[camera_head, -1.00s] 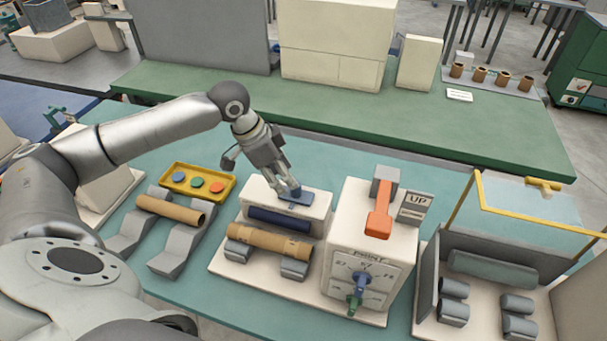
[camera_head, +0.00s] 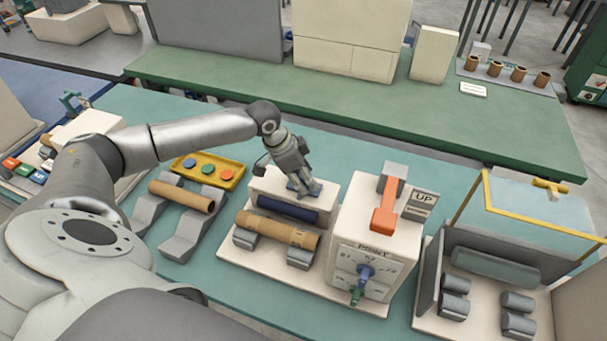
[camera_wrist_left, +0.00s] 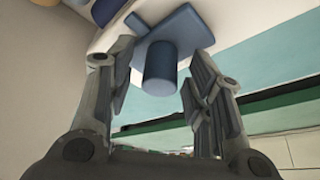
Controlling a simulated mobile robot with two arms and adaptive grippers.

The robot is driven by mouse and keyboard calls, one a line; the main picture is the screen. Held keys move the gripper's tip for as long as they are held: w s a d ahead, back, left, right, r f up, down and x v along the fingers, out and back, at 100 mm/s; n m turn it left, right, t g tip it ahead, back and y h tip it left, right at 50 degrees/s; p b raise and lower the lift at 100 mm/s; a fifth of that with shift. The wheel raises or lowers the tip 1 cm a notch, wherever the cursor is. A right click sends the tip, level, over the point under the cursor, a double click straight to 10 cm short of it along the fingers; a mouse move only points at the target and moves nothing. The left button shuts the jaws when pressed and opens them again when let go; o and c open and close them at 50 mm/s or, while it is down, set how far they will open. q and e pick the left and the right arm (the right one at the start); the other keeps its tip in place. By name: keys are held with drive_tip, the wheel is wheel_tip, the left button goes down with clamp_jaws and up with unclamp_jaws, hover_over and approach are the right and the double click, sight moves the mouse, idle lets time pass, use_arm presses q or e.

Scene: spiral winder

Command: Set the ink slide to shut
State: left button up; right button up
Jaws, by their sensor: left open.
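The ink slide is a blue plate (camera_wrist_left: 182,30) with a round blue knob (camera_wrist_left: 160,68) in the left wrist view. It sits on top of the white ink box (camera_head: 265,184) in the head view, where my gripper partly covers it. My left gripper (camera_head: 306,190) is over the slide, its fingers pointing down. In the left wrist view the open fingers stand on either side of the knob, with a gap visible on each side. No slide markings can be read. My right gripper is not in view.
A cardboard tube (camera_head: 278,231) lies in front of the ink box. To its right stands a white machine block with an orange lever (camera_head: 389,208), an UP sign (camera_head: 424,197) and a dial (camera_head: 366,271). A yellow button tray (camera_head: 229,184) and another tube (camera_head: 182,196) are at left.

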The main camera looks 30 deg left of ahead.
use_arm(q)
clamp_jaws()
idle(0.3)
drive_tip(key=a+p, duration=0.1)
drive_tip(key=a, duration=0.2)
drive_tip(key=s+a, duration=0.1)
drive_tip(key=a, duration=0.2)
drive_tip(key=shift+s+a+p, duration=0.2)
drive_tip(key=shift+a+p, duration=0.05)
drive_tip(key=shift+p, duration=0.15)
drive_tip(key=shift+d, duration=0.15)
unclamp_jaws()
drive_tip(key=shift+s, duration=0.1)
drive_tip(key=shift+r, duration=0.1)
drive_tip(key=v, duration=1.2)
